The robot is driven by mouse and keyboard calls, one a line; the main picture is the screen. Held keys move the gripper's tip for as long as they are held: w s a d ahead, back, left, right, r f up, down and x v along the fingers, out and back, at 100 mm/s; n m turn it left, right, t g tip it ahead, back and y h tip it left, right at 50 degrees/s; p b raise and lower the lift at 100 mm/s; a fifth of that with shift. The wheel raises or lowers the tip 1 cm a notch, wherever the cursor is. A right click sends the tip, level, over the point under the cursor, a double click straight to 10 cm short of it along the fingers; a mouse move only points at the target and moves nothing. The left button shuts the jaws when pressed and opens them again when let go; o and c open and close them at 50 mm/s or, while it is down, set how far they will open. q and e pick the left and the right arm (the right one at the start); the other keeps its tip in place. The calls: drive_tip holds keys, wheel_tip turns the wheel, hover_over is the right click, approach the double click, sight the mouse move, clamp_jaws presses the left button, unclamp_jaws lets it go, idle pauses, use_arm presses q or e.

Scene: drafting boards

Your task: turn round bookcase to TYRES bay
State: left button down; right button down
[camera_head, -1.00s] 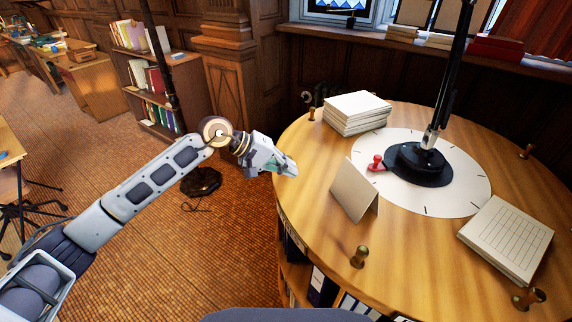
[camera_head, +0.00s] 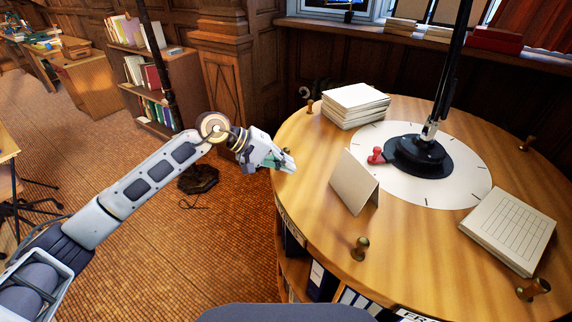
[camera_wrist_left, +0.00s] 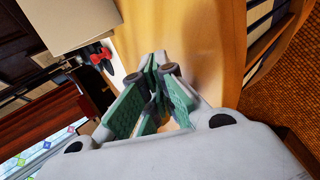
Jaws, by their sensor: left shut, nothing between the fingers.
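The round bookcase (camera_head: 420,255) stands at the right in the head view, with a wooden top and shelves of binders below. Brass knobs stand around its rim, one at the near edge (camera_head: 360,248). A white dial (camera_head: 455,195) with tick marks lies on the top, with a red pointer (camera_head: 376,156) at its left side. Bay labels on the rim are only partly visible; I cannot read TYRES. My left gripper (camera_head: 288,162) is shut and empty at the left rim of the top. In the left wrist view its green-padded fingers (camera_wrist_left: 155,95) are over the wooden top. My right gripper is not in view.
A folded card (camera_head: 354,182), a paper stack (camera_head: 355,105) and a gridded pad (camera_head: 510,230) lie on the top. A black lamp base (camera_head: 418,158) stands on the dial. A bookshelf (camera_head: 150,90) and wood panelling are behind.

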sight(298, 157)
use_arm(q)
drive_tip(key=shift+w+a+b, duration=0.1)
drive_tip(key=shift+w+b, duration=0.65)
drive_tip(key=shift+w, duration=0.1)
drive_tip(key=shift+w+f+b, duration=0.15)
drive_tip(key=shift+w+b, duration=0.5)
drive_tip(key=shift+w, duration=0.45)
drive_tip(key=shift+w+a+m+g+b, duration=0.15)
drive_tip(key=shift+w+m+g+b, duration=0.15)
drive_tip(key=shift+w+b, duration=0.6)
drive_tip(key=shift+w, duration=0.4)
